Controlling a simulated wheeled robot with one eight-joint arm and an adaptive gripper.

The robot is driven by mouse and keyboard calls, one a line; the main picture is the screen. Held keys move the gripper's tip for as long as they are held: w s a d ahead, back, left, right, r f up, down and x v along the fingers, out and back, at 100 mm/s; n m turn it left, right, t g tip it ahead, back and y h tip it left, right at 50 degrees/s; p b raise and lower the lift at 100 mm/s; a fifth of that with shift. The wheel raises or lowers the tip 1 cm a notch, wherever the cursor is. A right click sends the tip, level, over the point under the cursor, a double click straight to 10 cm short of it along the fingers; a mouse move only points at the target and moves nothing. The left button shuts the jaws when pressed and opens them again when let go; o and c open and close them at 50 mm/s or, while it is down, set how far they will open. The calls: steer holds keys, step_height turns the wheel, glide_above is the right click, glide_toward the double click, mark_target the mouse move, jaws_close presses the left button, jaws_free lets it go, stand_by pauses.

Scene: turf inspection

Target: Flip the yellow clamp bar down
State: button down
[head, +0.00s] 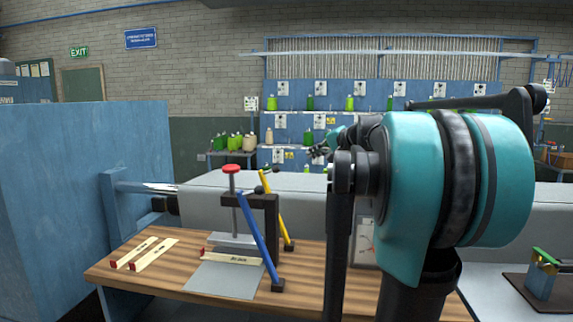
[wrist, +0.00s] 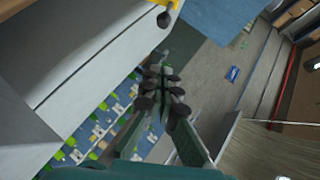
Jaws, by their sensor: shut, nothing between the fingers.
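The yellow clamp bar (head: 277,208) stands steeply tilted on the right side of a dark frame on the wooden table, its foot at the lower right. In the wrist view, a small yellow piece (wrist: 173,4) with a black knob shows at the top edge, probably part of this bar. A blue bar (head: 257,234) leans the same way in front of it. My gripper (wrist: 163,85) is shut and empty, apart from the yellow piece, which lies above it in the picture.
A red-topped press (head: 233,169) stands beside the dark frame (head: 266,202). A grey sheet (head: 223,280) and labelled wooden strips (head: 152,256) lie on the table (head: 190,287). A large blue panel (head: 75,195) stands left. A small green-and-blue block (head: 542,275) sits far right.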

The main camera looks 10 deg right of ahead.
steer(key=s+a+f+x, duration=0.1)
steer(key=a+x, duration=0.1)
steer(key=x, duration=1)
steer(key=shift+a, duration=0.4)
steer(key=shift+f, duration=0.1)
